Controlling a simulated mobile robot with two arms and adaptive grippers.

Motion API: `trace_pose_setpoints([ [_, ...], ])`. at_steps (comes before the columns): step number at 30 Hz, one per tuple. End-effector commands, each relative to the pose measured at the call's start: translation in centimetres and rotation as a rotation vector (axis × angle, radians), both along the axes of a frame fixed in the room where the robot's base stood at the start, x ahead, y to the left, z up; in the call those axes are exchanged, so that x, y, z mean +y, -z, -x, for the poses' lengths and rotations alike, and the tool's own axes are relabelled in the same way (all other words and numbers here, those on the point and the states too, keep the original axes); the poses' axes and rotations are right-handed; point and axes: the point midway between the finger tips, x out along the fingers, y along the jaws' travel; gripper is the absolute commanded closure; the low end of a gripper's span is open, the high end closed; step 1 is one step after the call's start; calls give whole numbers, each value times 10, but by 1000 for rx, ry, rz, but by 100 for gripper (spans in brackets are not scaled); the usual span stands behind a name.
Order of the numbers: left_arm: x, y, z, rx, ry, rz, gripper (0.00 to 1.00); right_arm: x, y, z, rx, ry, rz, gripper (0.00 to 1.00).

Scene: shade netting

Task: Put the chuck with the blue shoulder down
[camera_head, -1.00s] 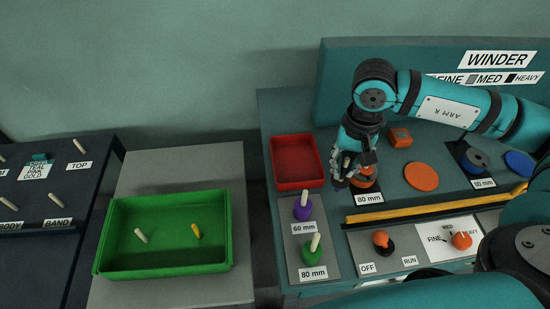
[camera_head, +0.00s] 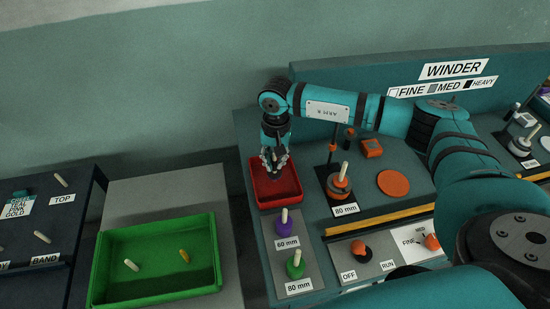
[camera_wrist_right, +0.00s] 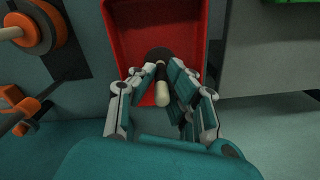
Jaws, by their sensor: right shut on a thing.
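My right gripper (camera_head: 273,165) is over the red tray (camera_head: 292,196) on the teal bench. In the right wrist view the gripper (camera_wrist_right: 155,78) is shut on a chuck with a cream stem (camera_wrist_right: 164,96) and a dark round base. The base is in front of the red tray floor (camera_wrist_right: 128,30); I cannot tell whether it touches it. No blue shoulder shows on the held chuck, as the fingers cover much of it. My left gripper is not in view.
A purple chuck (camera_head: 284,224) and a green chuck (camera_head: 295,265) stand in front of the red tray. To its right an orange piece with a cream stem (camera_head: 340,183) stands at the 80 mm label. A green tray (camera_head: 158,292) holds two small pegs.

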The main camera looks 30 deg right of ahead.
Motion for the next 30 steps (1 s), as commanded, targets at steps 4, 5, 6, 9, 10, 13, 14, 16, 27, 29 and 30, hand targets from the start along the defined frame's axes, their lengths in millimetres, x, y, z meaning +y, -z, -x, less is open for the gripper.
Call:
trace_pose_setpoints([
  [4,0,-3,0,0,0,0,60,0,6,0,-1,0,0,100],
  [5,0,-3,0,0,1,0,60,0,6,0,-1,0,0,100],
  [6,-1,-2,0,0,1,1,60,0,6,0,-1,0,0,100],
  [9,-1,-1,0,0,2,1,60,0,7,0,-1,0,0,100],
  [10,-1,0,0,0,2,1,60,0,8,0,-1,0,0,100],
  [13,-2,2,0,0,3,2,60,0,9,0,-1,0,0,87],
  [14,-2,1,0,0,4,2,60,0,9,0,-1,0,0,83],
  [16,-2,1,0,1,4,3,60,0,9,0,-1,0,0,74],
  [27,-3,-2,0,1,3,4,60,0,5,0,-1,0,0,66],
  [29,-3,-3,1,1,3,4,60,0,2,0,-3,0,0,66],
  [30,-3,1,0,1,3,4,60,0,-1,-1,-4,0,-2,66],
])
